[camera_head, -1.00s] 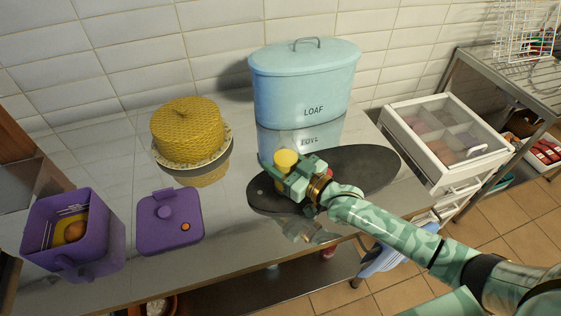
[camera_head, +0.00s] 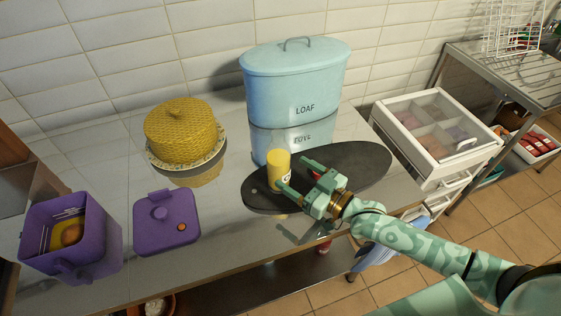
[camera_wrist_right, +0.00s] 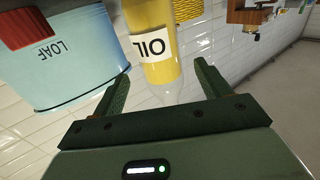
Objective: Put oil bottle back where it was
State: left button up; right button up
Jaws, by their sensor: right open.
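The oil bottle (camera_head: 279,171) is a yellow bottle with a white label. It stands upright on the left part of the dark oval board (camera_head: 362,165), in front of the blue LOAF bin. My right gripper (camera_head: 297,176) is open just to the right of the bottle, with its fingers pointing toward it. In the right wrist view the bottle (camera_wrist_right: 165,72) shows its OIL label, just beyond and between the spread fingertips, and no finger is closed on it. My left gripper is not in view.
The blue LOAF bin (camera_head: 296,85) stands behind the board. A small red thing (camera_head: 316,174) is partly hidden behind my right gripper. A yellow covered dish (camera_head: 181,132), a purple box (camera_head: 70,238) and its purple lid (camera_head: 166,223) are on the left. A white drawer unit (camera_head: 437,133) is at right.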

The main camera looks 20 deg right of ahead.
jog(key=v, duration=0.4)
jog(key=shift+s+d, duration=0.1)
jog(key=shift+s, duration=0.05)
